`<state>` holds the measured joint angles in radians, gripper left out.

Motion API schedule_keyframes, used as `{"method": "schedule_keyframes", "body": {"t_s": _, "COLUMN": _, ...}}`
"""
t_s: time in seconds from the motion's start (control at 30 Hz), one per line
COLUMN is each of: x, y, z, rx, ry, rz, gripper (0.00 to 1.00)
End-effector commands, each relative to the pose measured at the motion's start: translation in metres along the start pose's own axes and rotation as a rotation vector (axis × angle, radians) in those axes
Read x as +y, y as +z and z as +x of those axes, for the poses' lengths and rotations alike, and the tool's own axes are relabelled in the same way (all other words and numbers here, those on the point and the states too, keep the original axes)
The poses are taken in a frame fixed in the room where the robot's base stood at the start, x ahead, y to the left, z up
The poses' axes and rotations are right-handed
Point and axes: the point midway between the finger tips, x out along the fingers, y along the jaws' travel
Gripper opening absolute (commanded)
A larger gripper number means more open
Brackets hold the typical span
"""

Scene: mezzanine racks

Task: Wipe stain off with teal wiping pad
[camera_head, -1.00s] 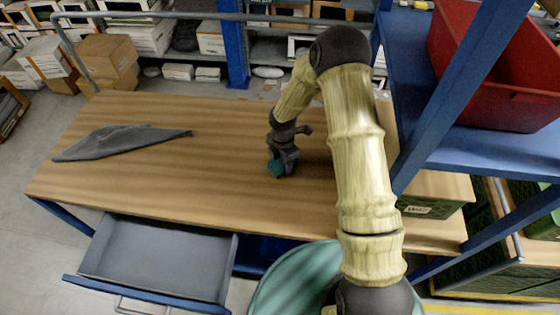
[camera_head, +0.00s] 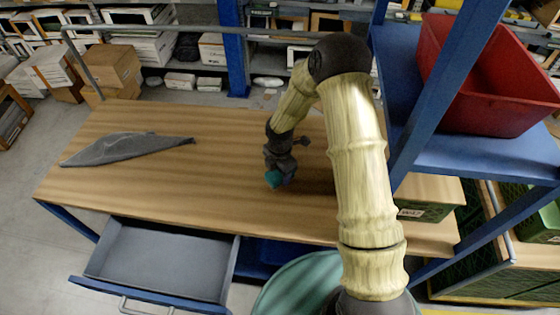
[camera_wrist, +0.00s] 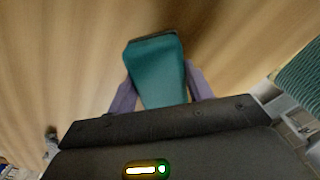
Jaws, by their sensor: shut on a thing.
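The teal wiping pad (camera_wrist: 157,70) is between the two fingers of my gripper (camera_wrist: 160,85) in the wrist view, with a dark edge at its far end. My gripper is shut on it. In the head view, my gripper (camera_head: 278,172) points down over the middle of the wooden table (camera_head: 190,190), and the pad (camera_head: 275,179) shows at its tip, at or just above the tabletop. I cannot tell whether it touches. No stain can be made out clearly; a darker patch beside the pad in the wrist view may be shadow.
A grey cloth (camera_head: 125,148) lies crumpled on the left of the table. An open drawer (camera_head: 160,262) juts out below the front edge. A blue shelf post and a red bin (camera_head: 490,80) stand at the right. The table's middle left is clear.

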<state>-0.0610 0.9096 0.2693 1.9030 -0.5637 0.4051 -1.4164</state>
Motion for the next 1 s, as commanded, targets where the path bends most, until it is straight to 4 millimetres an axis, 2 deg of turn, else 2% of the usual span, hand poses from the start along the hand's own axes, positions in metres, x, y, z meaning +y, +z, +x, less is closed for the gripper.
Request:
{"method": "schedule_keyframes", "body": {"t_s": 0.03, "x": 0.001, "y": -0.001, "z": -0.01, "rx": 0.0, "ry": 0.001, "rz": -0.002, "gripper": 0.22}}
{"method": "schedule_keyframes", "body": {"t_s": 0.4, "x": 0.001, "y": -0.002, "z": -0.041, "rx": 0.0, "ry": 0.001, "rz": -0.003, "gripper": 0.22}}
{"method": "schedule_keyframes", "body": {"t_s": 1.0, "x": 0.001, "y": -0.003, "z": -0.044, "rx": 0.0, "ry": 0.001, "rz": -0.006, "gripper": 0.22}}
